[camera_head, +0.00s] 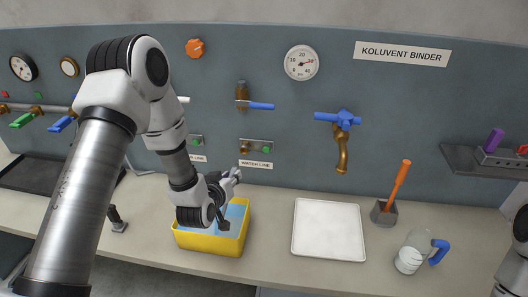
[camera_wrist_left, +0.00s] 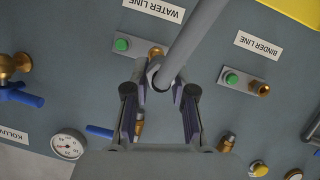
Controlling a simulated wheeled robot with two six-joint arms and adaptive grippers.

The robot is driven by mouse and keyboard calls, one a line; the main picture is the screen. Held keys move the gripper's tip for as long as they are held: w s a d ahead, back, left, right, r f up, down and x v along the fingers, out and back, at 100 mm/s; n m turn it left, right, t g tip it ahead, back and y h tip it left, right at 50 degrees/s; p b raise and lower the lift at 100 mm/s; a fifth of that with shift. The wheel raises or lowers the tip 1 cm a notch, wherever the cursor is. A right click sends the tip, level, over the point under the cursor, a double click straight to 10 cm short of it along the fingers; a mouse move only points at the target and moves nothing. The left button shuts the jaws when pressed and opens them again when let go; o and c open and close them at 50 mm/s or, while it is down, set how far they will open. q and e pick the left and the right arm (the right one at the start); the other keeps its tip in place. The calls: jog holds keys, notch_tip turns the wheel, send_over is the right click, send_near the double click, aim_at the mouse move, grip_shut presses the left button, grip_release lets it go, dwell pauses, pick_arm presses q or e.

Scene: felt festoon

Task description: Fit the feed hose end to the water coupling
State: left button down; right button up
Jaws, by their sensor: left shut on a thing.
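My left gripper (camera_head: 230,178) is in front of the wall panel, above the yellow bin, and below and slightly left of the water coupling (camera_head: 246,147). In the left wrist view my left gripper (camera_wrist_left: 160,92) is shut on the grey feed hose end (camera_wrist_left: 159,74), which has a nut-like collar. The hose (camera_wrist_left: 195,32) runs up and right from it there. The brass water coupling (camera_wrist_left: 155,52) shows just beyond the hose end, partly hidden by it. In the head view they look apart. My right gripper is out of view.
Beside the water plate is the binder line's brass fitting (camera_wrist_left: 263,89), with a green button (camera_wrist_left: 231,78). A yellow bin (camera_head: 212,243) with blue contents stands below. A white tray (camera_head: 328,230), a jug (camera_head: 412,253) and an orange-handled tool (camera_head: 401,183) stand right. Blue-handled taps (camera_head: 340,118) protrude from the panel.

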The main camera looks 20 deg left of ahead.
aim_at(237, 166)
pick_arm(q)
jog(key=shift+d, duration=0.4)
jog(key=shift+w+a, duration=0.15)
jog(key=shift+a, duration=0.1)
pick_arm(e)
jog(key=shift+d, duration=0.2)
pick_arm(q)
jog(key=shift+w, duration=0.55)
jog(key=w, duration=0.1)
jog(key=w+a, duration=0.1)
jog(key=w, duration=0.1)
jog(key=shift+w+f, duration=0.1)
jog(key=shift+w, duration=0.1)
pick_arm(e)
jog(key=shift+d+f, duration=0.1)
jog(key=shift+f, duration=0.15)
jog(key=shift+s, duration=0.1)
pick_arm(q)
jog(key=shift+b, duration=0.5)
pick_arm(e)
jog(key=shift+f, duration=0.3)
pick_arm(q)
jog(key=shift+w, duration=0.3)
